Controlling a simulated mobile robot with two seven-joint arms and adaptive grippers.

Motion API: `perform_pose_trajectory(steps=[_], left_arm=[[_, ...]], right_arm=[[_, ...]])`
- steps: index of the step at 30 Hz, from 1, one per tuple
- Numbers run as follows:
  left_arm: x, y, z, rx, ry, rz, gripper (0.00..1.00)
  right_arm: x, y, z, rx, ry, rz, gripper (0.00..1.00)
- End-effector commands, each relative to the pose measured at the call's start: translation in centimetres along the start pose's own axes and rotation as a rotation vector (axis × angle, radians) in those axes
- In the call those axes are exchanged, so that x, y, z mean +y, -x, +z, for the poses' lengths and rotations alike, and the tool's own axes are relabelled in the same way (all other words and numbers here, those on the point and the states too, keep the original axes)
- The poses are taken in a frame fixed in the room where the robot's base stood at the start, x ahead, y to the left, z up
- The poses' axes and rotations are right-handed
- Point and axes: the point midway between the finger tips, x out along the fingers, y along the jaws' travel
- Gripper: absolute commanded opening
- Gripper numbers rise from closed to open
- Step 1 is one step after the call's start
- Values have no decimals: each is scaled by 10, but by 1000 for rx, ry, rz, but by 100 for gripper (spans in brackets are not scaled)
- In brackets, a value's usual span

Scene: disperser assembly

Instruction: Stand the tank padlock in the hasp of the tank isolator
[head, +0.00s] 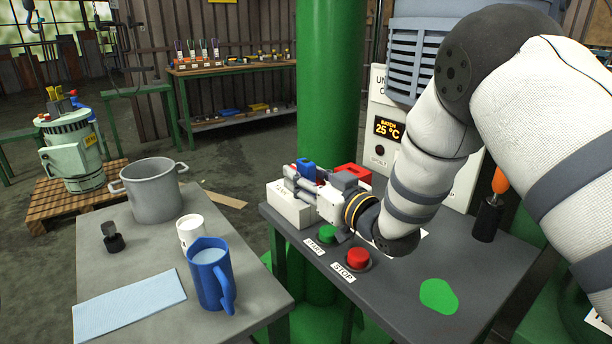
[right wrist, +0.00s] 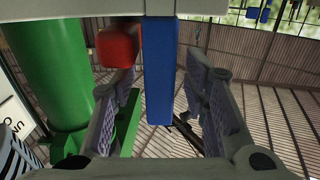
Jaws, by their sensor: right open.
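My right gripper (head: 300,182) reaches in from the right, low over the dark table, at a white box (head: 289,207). Its jaws are open. In the right wrist view a long blue piece (right wrist: 159,85) stands between the two fingers of the gripper (right wrist: 165,105), with gaps showing on both sides. A red block (right wrist: 118,47) is just left of it. In the head view a blue part (head: 306,168) and a red part (head: 352,175) show behind the gripper. I cannot tell which part is the padlock or the hasp; the gripper hides much there. My left gripper is not in view.
A green START button (head: 327,234) and a red STOP button (head: 358,258) are close below the gripper. A green column (head: 334,80) rises behind. An orange-handled tool (head: 499,182) stands at right. The left table holds a pot (head: 152,190), a white cup (head: 190,232) and a blue jug (head: 211,275).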

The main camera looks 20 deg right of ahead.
Motion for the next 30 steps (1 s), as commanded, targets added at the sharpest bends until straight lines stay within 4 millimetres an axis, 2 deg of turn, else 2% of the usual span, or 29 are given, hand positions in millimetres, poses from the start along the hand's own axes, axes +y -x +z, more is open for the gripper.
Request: perform_pose_trajectory(steps=[2, 9, 15, 30], left_arm=[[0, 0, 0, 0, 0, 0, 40], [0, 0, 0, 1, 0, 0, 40], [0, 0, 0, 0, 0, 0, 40], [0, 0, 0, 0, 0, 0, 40]], right_arm=[[0, 0, -8, 3, 1, 0, 41], [0, 0, -67, 8, 3, 0, 41], [0, 0, -96, 3, 1, -1, 41], [0, 0, -100, 1, 0, -1, 41]])
